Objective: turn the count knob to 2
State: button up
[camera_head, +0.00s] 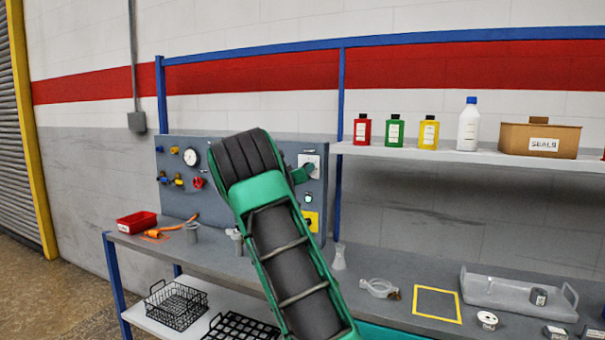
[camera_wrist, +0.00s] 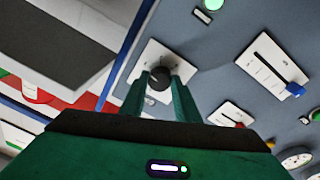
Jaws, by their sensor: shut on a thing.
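The count knob is a small dark round knob (camera_wrist: 159,77) on a white plate (camera_wrist: 143,60) on the grey panel. My gripper (camera_wrist: 161,84) has its two green fingers on either side of the knob and is shut on it. The knob's markings and pointer cannot be read. In the head view my arm covers the middle of the panel, and my gripper (camera_head: 300,174) reaches the white plate at the panel's right side. The knob itself is mostly hidden there.
The panel (camera_head: 172,152) also carries a gauge (camera_head: 191,157), valves and a yellow-plated control (camera_head: 310,221). A shelf (camera_head: 440,152) with bottles and a box runs to the right. The bench (camera_head: 225,262) below holds a red bin (camera_head: 137,222) and loose parts.

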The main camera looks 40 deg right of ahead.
jog(key=shift+w+a+f, duration=0.2)
jog(key=shift+f, duration=0.3)
jog(key=o, duration=1)
jog(key=shift+w, duration=0.15)
jog(key=shift+o, duration=0.2)
jog(key=shift+d+r, duration=0.1)
jog(key=shift+r, duration=0.15)
jog(key=v, duration=1.1)
jog(key=shift+d, duration=0.1)
